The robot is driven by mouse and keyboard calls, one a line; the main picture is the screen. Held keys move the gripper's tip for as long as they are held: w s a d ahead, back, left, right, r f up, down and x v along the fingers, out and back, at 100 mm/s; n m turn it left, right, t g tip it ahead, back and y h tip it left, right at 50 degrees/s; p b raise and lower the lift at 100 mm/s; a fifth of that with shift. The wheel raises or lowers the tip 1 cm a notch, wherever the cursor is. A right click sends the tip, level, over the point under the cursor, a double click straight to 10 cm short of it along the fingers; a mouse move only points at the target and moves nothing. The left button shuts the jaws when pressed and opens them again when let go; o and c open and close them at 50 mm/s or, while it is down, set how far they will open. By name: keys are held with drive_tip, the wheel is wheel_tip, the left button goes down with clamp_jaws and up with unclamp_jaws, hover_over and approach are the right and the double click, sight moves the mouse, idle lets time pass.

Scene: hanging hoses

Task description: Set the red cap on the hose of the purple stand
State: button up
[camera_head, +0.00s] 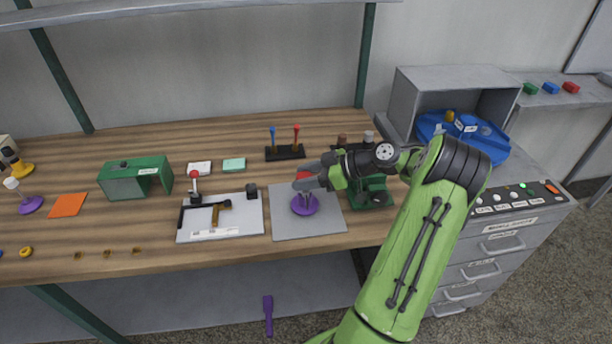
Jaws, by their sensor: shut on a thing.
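A purple stand (304,206) stands on a grey mat (331,226) near the middle of the bench. A small red cap (303,175) is just above it, at the tips of my gripper (306,180). My gripper reaches in from the right and is shut on the red cap. The stand's hose is small and mostly hidden by the gripper, so I cannot tell whether the cap touches it. A second purple stand (31,205) with a white top is at the far left of the bench.
A white board (248,213) with a hammer and a red-topped post lies left of the mat. A green machine (376,196) stands close on the right, behind my arm. A black rack (285,153) is behind. A green box (136,178) and orange square (68,205) lie left.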

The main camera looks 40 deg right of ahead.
drive_tip(key=shift+f, duration=0.15)
drive_tip(key=o, duration=1.1)
drive_tip(key=p+v, duration=0.5)
drive_tip(key=v, duration=1)
drive_tip(key=shift+s+d, duration=0.15)
drive_tip(key=shift+s, duration=0.15)
